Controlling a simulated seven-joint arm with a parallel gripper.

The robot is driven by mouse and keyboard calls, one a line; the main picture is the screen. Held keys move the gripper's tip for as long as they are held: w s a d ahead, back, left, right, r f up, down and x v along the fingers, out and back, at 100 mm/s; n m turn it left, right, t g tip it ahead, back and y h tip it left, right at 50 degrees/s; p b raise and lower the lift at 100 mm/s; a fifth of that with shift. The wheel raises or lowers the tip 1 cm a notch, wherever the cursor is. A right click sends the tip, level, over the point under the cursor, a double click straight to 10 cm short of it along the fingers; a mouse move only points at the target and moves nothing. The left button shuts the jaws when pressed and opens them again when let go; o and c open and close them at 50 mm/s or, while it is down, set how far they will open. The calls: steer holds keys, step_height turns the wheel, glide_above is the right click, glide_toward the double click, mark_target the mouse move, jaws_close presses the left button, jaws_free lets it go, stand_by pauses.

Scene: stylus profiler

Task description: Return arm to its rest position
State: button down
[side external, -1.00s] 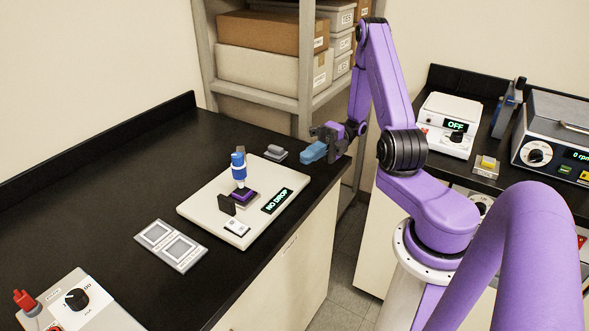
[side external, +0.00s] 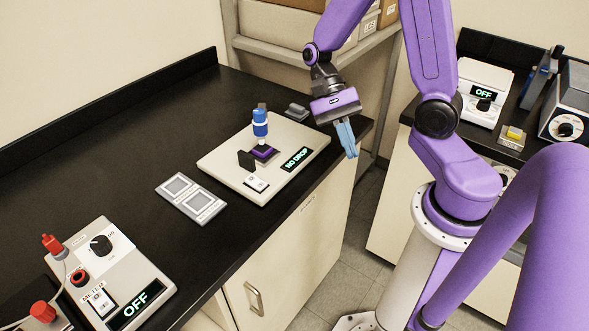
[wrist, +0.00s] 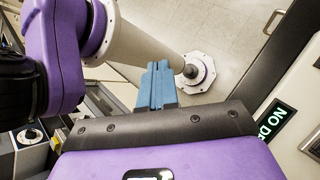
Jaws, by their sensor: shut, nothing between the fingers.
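My gripper (side external: 347,138) has blue fingers that point downward and are shut, with nothing between them. It hangs just off the right edge of the black bench, in front of the cabinet side. In the wrist view the blue fingers (wrist: 158,86) lie together over the floor and my pale base column. The cream profiler plate (side external: 228,160) sits on the bench left of my gripper, apart from it. It carries a blue-and-white stylus post (side external: 260,124) over a purple block (side external: 263,153), and a display (side external: 297,158) reading "NO DROP", partly seen in the wrist view (wrist: 271,122).
A tray with two grey pads (side external: 191,198) and a meter box (side external: 112,270) reading "OFF" are on the left bench. A small grey block (side external: 297,112) lies near the bench's back right. Shelves with boxes stand behind. The right counter holds a white device (side external: 484,98) reading "OFF".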

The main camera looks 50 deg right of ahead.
steer(key=s+a+r+n+t+h, duration=0.2)
steer(key=s+n+t, duration=0.1)
steer(key=n, duration=0.9)
steer(key=s+a+r+n+t+h, duration=0.1)
steer(key=s+n+t, duration=0.3)
steer(key=n, duration=0.8)
steer(key=shift+s+a+r+t+h, duration=0.15)
steer(key=shift+a+r+t+h, duration=0.3)
steer(key=shift+a+t, duration=0.3)
